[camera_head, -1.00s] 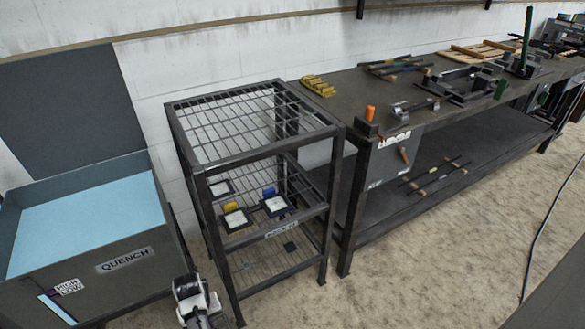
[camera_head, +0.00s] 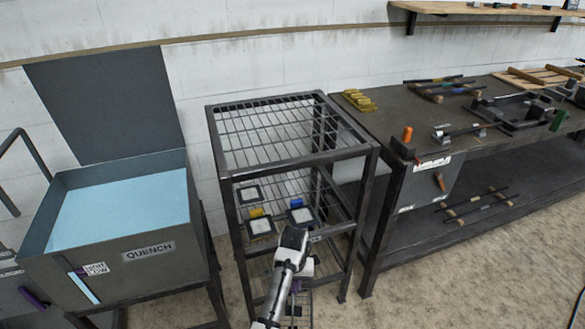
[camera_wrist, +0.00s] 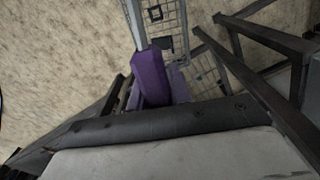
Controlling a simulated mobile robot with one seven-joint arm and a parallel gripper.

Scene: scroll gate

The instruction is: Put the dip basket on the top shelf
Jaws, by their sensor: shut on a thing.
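The wire rack stands in the middle of the head view. Its top shelf (camera_head: 290,125) is an empty open grid inside a dark frame. My gripper (camera_head: 298,268) is in front of the rack, below top-shelf height. In the wrist view it is shut on a purple handle (camera_wrist: 150,78), with a pale metal rod (camera_wrist: 136,28) running from it toward the top edge. In the head view only a bit of purple (camera_head: 296,286) shows beside my gripper.
Small square trays (camera_head: 262,226) with yellow and blue tabs lie on the rack's middle shelf. The quench tank (camera_head: 120,255), with pale blue liquid and raised lid, stands left. A dark workbench (camera_head: 470,145) with tools and yellow blocks (camera_head: 359,100) stands right of the rack.

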